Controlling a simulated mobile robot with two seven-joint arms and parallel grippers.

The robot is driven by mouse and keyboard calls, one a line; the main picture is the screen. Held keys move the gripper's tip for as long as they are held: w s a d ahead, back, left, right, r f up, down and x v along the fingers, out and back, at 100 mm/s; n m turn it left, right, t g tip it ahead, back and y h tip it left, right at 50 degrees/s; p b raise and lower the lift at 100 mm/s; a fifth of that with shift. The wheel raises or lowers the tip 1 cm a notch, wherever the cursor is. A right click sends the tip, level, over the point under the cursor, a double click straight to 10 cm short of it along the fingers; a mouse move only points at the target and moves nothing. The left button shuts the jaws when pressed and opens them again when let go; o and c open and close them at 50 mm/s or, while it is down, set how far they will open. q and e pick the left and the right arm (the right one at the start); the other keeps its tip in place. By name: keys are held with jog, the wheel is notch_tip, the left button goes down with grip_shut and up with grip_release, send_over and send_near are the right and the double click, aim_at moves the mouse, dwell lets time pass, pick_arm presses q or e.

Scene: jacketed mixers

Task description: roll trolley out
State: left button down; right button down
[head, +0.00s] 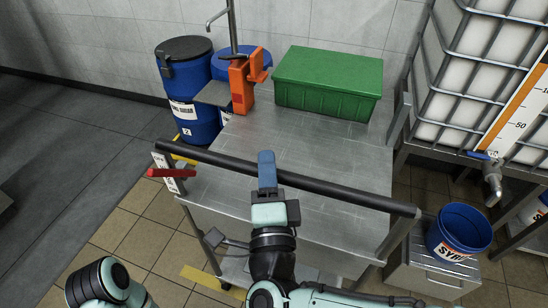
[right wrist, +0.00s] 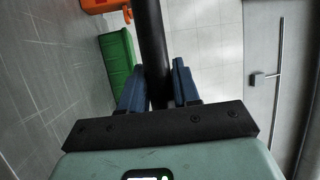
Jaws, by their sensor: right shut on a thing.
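The trolley (head: 330,165) is a steel cart with a flat top, a lower shelf and a black push handle (head: 345,192) across its near side. A red lever (head: 171,173) sticks out at the handle's left end. My right gripper (head: 267,168) is shut on the handle near its middle. In the right wrist view the dark bar passes between the blue fingers (right wrist: 158,88). A green lidded crate (head: 328,84) and an orange pump-like device (head: 247,82) are at the trolley's far end. My left gripper is out of view.
Blue drums (head: 190,95) stand by the wall behind the trolley's left. A caged white tank (head: 480,75) with a tap stands on a frame at right. A blue bucket (head: 459,232) sits on a metal step at lower right. Open floor (head: 75,165) lies left.

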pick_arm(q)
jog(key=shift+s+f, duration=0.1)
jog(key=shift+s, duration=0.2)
pick_arm(e)
jog(key=shift+s+a, duration=0.3)
jog(key=shift+s, duration=0.5)
jog(key=c, duration=0.9)
grip_release()
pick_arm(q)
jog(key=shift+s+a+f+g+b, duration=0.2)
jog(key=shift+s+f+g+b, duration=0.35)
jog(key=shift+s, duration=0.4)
pick_arm(e)
jog(key=s+f, duration=0.2)
jog(key=s, duration=1.1)
jog(key=shift+d+f, duration=0.2)
jog(key=shift+d, duration=0.05)
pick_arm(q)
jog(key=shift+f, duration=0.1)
pick_arm(e)
jog(key=shift+s, duration=0.1)
